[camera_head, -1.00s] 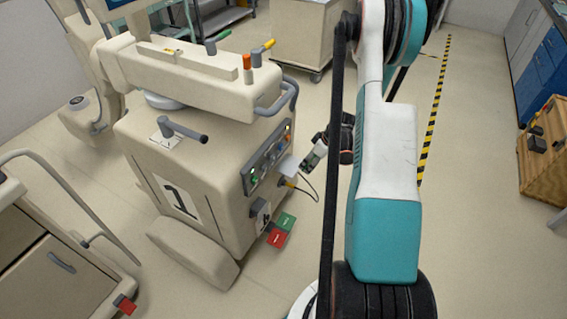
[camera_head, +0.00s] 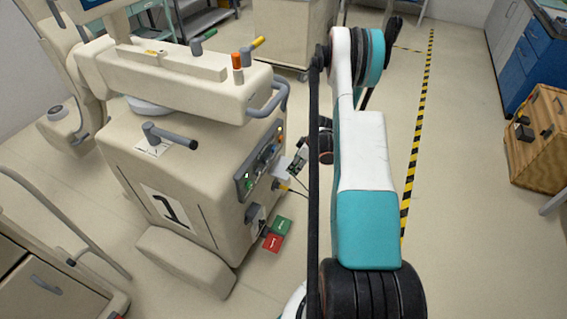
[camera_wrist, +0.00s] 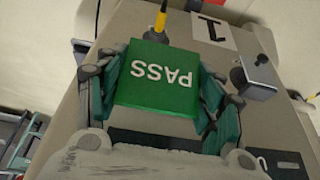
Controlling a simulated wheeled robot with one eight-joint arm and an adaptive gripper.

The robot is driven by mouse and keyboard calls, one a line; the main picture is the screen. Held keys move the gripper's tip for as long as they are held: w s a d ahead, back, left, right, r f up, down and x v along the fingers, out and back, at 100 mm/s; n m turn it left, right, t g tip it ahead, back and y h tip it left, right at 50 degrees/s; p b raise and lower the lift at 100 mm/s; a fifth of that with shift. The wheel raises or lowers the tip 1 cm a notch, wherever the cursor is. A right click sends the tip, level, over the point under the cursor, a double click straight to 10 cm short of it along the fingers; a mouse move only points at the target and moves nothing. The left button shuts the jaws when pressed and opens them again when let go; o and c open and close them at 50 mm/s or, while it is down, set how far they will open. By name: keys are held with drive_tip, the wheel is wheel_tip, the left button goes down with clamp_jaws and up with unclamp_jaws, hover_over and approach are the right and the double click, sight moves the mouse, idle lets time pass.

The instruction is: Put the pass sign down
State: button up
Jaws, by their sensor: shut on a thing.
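The pass sign (camera_wrist: 160,78) is a green block with white "PASS" lettering, upside down in the wrist view. My gripper (camera_wrist: 160,95) is shut on it, with a finger on each side. In the head view my gripper (camera_head: 299,160) is beside the front panel of the beige cart (camera_head: 180,195) marked 1. The sign cannot be made out clearly there.
A yellow plug (camera_head: 281,187) with a dark cable is on the cart's panel. A green plate (camera_head: 281,227) and a red plate (camera_head: 272,243) stick out low on the cart. A wooden box (camera_head: 540,140) stands right. Floor around the striped tape is open.

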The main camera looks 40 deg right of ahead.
drive_tip(key=shift+w+a, duration=0.3)
drive_tip(key=shift+w, duration=0.35)
drive_tip(key=shift+w+a, duration=0.25)
drive_tip(key=shift+w, duration=0.35)
drive_tip(key=w, duration=0.1)
drive_tip(key=w+a+b, duration=0.1)
drive_tip(key=w+b, duration=0.1)
drive_tip(key=shift+w+a+f, duration=0.15)
drive_tip(key=shift+w+f, duration=0.05)
drive_tip(key=shift+f, duration=0.2)
drive_tip(key=shift+s+f, duration=0.1)
drive_tip(key=shift+f, duration=0.3)
drive_tip(key=shift+r, duration=0.1)
drive_tip(key=o, duration=0.8)
